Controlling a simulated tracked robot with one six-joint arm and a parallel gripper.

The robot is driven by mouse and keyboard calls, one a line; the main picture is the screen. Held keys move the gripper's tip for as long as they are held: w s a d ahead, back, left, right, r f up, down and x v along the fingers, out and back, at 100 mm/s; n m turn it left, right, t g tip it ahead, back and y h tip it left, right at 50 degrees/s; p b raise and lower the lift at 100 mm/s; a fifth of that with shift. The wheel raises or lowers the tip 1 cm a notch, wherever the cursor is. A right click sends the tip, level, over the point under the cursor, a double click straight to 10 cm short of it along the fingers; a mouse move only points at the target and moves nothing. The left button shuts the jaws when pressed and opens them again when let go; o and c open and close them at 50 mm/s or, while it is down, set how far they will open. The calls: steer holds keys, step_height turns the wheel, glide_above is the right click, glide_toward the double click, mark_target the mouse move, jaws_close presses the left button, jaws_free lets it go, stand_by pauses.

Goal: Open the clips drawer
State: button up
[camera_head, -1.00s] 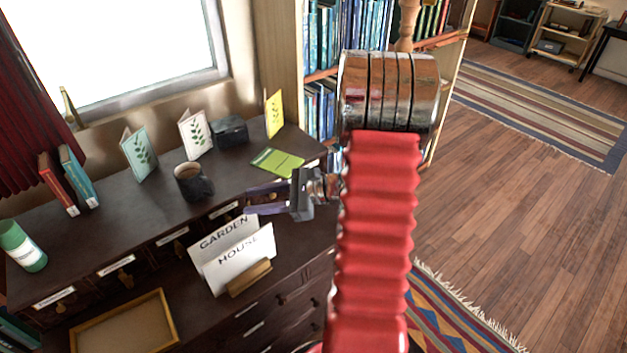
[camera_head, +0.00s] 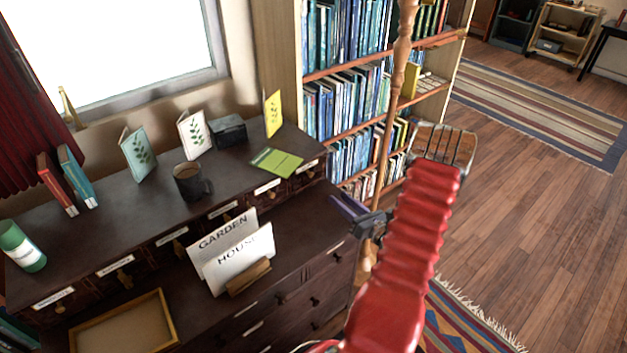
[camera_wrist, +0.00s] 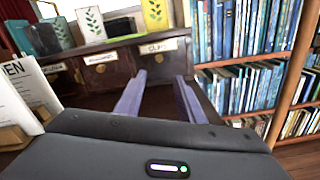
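A dark wooden desk carries a row of small labelled drawers under its top shelf. The rightmost drawer (camera_head: 310,176) has a white label that seems to read "CLIPS" in the wrist view (camera_wrist: 158,46). It looks shut. Its small knob is barely distinguishable in the wrist view. My gripper (camera_head: 348,207) is to the right of and in front of this drawer, apart from it. In the wrist view, its two purple fingers (camera_wrist: 158,92) are spread with nothing between them and point towards the rightmost drawer.
A card holder (camera_head: 250,277) with "GARDEN" and "HOUSE" cards stands on the lower desktop, left of my gripper. A mug (camera_head: 190,182), a dark box (camera_head: 229,131) and cards stand on the top shelf. A full bookcase (camera_head: 345,115) stands close on the right.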

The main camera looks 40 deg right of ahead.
mark_target(312, 177)
steer(key=shift+w, duration=0.1)
steer(key=w, duration=0.4)
steer(key=w+d, duration=0.1)
steer(key=w, duration=0.8)
steer(key=shift+w+d, duration=0.2)
steer(key=shift+w, duration=0.1)
steer(key=shift+c, duration=0.7)
jaws_close()
steer(key=shift+a, duration=0.15)
steer(key=shift+s, duration=0.15)
